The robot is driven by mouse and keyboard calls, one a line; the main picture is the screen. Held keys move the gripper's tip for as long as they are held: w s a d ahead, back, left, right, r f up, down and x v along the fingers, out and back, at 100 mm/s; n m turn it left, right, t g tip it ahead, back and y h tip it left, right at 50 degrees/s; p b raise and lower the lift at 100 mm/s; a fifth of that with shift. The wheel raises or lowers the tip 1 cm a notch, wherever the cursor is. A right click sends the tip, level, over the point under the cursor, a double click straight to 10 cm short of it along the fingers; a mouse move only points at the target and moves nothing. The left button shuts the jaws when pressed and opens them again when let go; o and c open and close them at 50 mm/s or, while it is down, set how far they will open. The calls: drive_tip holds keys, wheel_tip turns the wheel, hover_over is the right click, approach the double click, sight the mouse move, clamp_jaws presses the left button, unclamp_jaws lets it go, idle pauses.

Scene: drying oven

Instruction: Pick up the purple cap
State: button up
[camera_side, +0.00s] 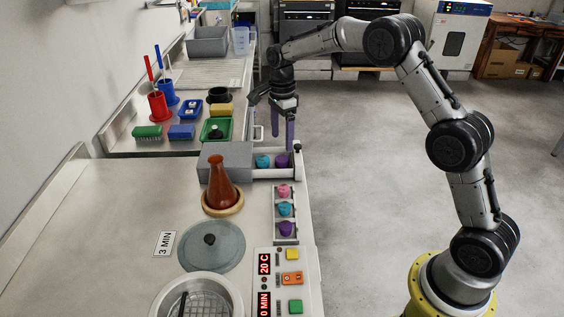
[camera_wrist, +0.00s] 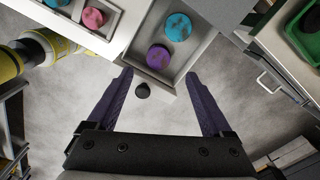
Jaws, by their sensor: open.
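A purple cap (camera_side: 281,160) sits in the open drawer (camera_side: 290,174), to the right of a blue cap (camera_side: 262,161). In the wrist view the purple cap (camera_wrist: 159,57) lies near the drawer's front end, with the blue cap (camera_wrist: 178,27) farther in. My gripper (camera_side: 282,142) has its purple fingers pointing down, just behind the drawer in the side view. In the wrist view my gripper (camera_wrist: 158,76) is open and empty. Its fingertips appear on either side of the drawer's front end; their height over the cap is hard to tell.
A dark knob (camera_wrist: 142,90) stands out from the drawer front. A separate tray holds a pink cap (camera_side: 284,190), a blue cap (camera_side: 285,208) and another purple cap (camera_side: 286,228). A brown flask (camera_side: 219,185) stands left of it. Free floor lies to the right.

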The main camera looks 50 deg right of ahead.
sight(282, 159)
drive_tip(key=shift+s+a+f, duration=0.1)
drive_tip(key=shift+s+f, duration=0.05)
drive_tip(key=shift+f, duration=3.3)
drive_tip(key=shift+c, duration=0.2)
clamp_jaws()
drive_tip(key=shift+r, duration=0.1)
